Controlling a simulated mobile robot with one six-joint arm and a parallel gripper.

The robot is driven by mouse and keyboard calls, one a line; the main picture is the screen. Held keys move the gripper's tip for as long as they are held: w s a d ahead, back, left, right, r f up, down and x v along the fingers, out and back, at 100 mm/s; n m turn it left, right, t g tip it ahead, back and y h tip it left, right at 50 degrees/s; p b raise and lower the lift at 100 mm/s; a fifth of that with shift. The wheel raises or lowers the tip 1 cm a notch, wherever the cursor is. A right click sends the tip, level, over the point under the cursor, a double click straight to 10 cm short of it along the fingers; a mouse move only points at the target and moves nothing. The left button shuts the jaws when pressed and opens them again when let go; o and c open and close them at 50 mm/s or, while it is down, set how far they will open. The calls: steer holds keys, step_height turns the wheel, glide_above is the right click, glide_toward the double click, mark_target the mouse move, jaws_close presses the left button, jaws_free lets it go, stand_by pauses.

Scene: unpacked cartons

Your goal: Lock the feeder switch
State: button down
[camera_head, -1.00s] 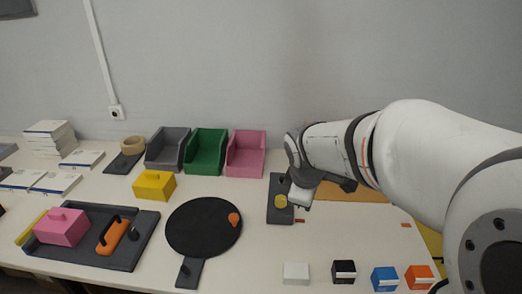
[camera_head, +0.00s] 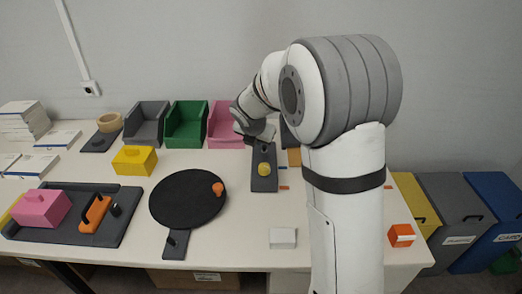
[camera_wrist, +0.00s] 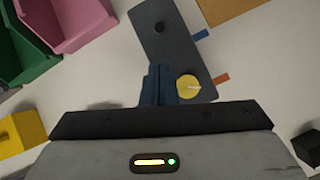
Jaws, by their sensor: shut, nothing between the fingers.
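The switch is a dark grey plate (camera_head: 264,183) with a round yellow knob (camera_head: 264,169) and a small dark peg at its far end. In the wrist view the plate (camera_wrist: 176,48) lies slanted, the peg (camera_wrist: 159,28) is at its top, and the knob (camera_wrist: 188,86) has a pale pointer line aimed right, toward an orange tag (camera_wrist: 221,78). A blue tag (camera_wrist: 200,35) lies farther along that side. My gripper (camera_head: 255,133) is above the plate's far end. In the wrist view its fingers (camera_wrist: 158,72) are shut and empty, just left of the knob; contact cannot be told.
Pink (camera_head: 225,122), green (camera_head: 187,125) and grey (camera_head: 147,124) open bins stand behind and left. A black round paddle-shaped board (camera_head: 185,199) lies left of the switch. A white block (camera_head: 283,238) is in front. Coloured waste bins stand at the right.

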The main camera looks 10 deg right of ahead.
steer(key=b, duration=0.1)
glide_toward(262, 154)
steer(key=x, duration=0.5)
steer(key=shift+d, duration=0.1)
steer(key=shift+r, duration=0.1)
steer(key=shift+w+a+r+p, duration=0.15)
steer(key=shift+a+p, duration=0.15)
steer(key=shift+p, duration=0.8)
steer(key=shift+d, duration=0.15)
steer(key=shift+d+g+p, duration=0.15)
steer(key=shift+g+p, duration=0.15)
steer(key=shift+p, duration=0.15)
